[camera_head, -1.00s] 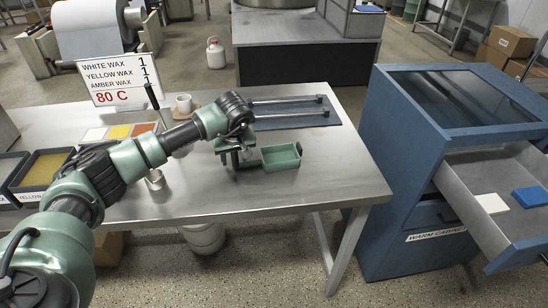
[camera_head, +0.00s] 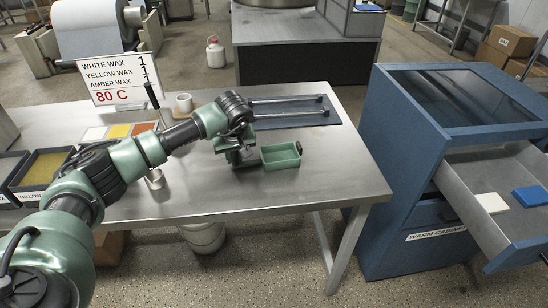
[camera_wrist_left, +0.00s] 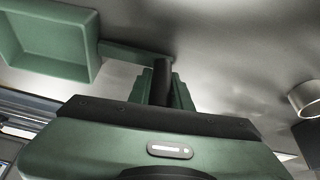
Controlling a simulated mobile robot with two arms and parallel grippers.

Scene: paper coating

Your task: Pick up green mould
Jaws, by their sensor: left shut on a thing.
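The green mould (camera_head: 281,156) is a small open rectangular tray on the metal table, right of my left gripper (camera_head: 246,160). In the left wrist view the mould (camera_wrist_left: 45,38) is at upper left, with a flat handle running to the gripper (camera_wrist_left: 162,78). My left gripper is shut on that handle; the jaws partly hide it. The mould looks level and at or very near the tabletop; I cannot tell whether it touches. My right gripper is not in view.
A dark mat with metal rods (camera_head: 295,112) lies behind the mould. A metal cup (camera_head: 155,179) stands left of the gripper. The blue warm cabinet (camera_head: 400,160) has an open drawer (camera_head: 508,228) holding white and blue blocks. The table's front right is clear.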

